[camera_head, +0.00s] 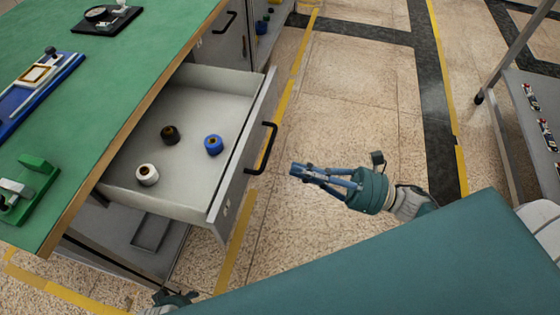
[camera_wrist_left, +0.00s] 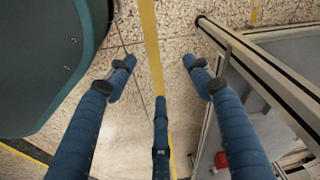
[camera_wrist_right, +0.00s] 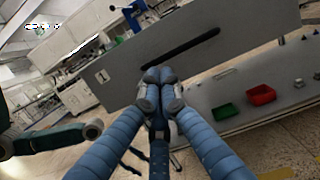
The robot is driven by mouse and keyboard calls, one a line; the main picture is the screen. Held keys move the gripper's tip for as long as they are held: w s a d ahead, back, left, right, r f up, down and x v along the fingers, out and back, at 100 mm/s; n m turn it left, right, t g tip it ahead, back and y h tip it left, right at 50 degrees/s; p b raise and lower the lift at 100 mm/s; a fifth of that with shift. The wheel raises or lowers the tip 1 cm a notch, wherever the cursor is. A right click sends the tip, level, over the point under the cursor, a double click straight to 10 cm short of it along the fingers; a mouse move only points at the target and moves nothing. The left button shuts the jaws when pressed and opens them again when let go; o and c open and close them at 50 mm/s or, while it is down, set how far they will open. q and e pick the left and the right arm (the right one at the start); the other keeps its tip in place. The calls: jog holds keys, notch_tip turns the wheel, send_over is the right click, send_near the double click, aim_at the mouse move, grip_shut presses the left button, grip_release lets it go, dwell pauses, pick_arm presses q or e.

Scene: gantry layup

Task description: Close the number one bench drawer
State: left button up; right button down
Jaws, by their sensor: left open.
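The bench drawer (camera_head: 245,190) stands pulled out from the green-topped bench, with a black bar handle (camera_head: 265,148) on its front. My right gripper (camera_head: 300,170) is shut and empty, just right of the handle with a gap between. In the right wrist view its fingertips (camera_wrist_right: 158,88) meet in front of the grey drawer front (camera_wrist_right: 205,65) and its dark handle (camera_wrist_right: 182,47). My left gripper (camera_head: 175,298) is low at the bottom edge, mostly hidden; the left wrist view shows its fingers (camera_wrist_left: 157,75) apart with nothing between.
The drawer holds a white spool (camera_head: 147,175), a dark spool (camera_head: 169,134) and a blue spool (camera_head: 213,145). The green bench top (camera_head: 130,60) carries fixtures. A rack (camera_head: 525,120) stands at right. Floor between is clear.

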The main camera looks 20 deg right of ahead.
aim_at(170, 150)
pick_arm(q)
jog(key=shift+s+f, duration=0.35)
jog(key=shift+f, duration=0.3)
pick_arm(e)
jog(key=shift+x, duration=2.5)
